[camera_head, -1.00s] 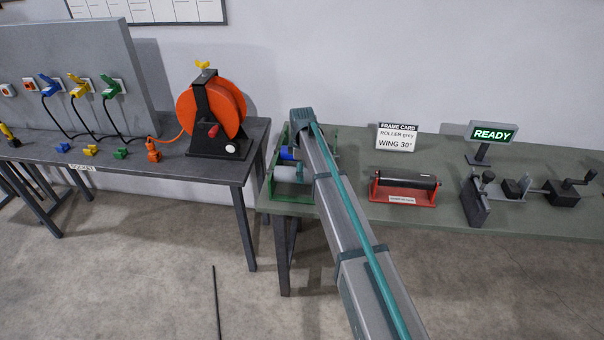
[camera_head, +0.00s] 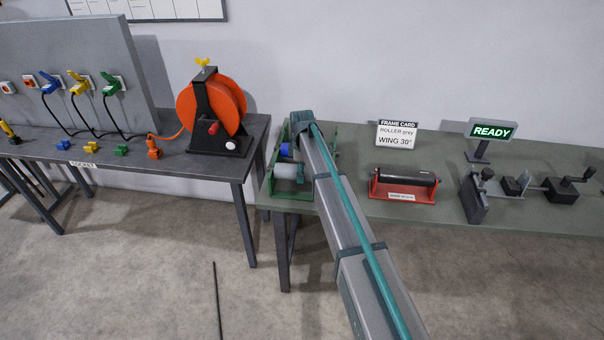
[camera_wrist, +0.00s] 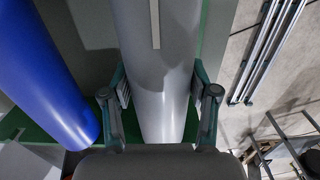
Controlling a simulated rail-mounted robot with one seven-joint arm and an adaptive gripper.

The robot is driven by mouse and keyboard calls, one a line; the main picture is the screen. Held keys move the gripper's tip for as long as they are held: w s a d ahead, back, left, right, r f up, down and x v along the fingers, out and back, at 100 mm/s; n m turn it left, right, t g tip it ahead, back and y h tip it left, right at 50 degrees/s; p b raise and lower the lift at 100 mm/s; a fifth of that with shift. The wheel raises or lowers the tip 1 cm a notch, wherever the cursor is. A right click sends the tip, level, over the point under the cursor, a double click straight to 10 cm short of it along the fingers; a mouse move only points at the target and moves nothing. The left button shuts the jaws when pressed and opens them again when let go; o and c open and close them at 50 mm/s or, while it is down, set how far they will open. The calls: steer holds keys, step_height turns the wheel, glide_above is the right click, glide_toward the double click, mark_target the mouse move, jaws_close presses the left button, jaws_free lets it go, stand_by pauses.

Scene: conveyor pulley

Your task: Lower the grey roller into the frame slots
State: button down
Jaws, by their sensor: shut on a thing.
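The grey roller (camera_wrist: 160,95) fills the middle of the wrist view, with a pale stripe along its upper part. My gripper (camera_wrist: 160,97) is shut on it, one finger on each side. A blue roller (camera_wrist: 40,75) lies to the left in the wrist view, apart from the fingers. In the head view the grey roller (camera_head: 288,172) shows left of my arm, with the blue roller (camera_head: 285,151) behind it. Both are within the green frame (camera_head: 291,195) at the table's left end. My arm hides much of the frame, and the slots are not clearly visible.
A red stand (camera_head: 402,193) with a black roller sits right of my arm. A READY sign (camera_head: 492,131) and cranked devices (camera_head: 562,192) are farther right. An orange reel (camera_head: 212,108) stands on the left table.

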steer(key=shift+r, duration=0.15)
steer(key=shift+r+p, duration=0.5)
steer(key=shift+r, duration=0.35)
steer(key=s+d+r+p, duration=0.6)
steer(key=s+r, duration=0.5)
steer(key=s, duration=0.1)
steer(key=shift+s, duration=0.3)
steer(key=shift+m, duration=0.3)
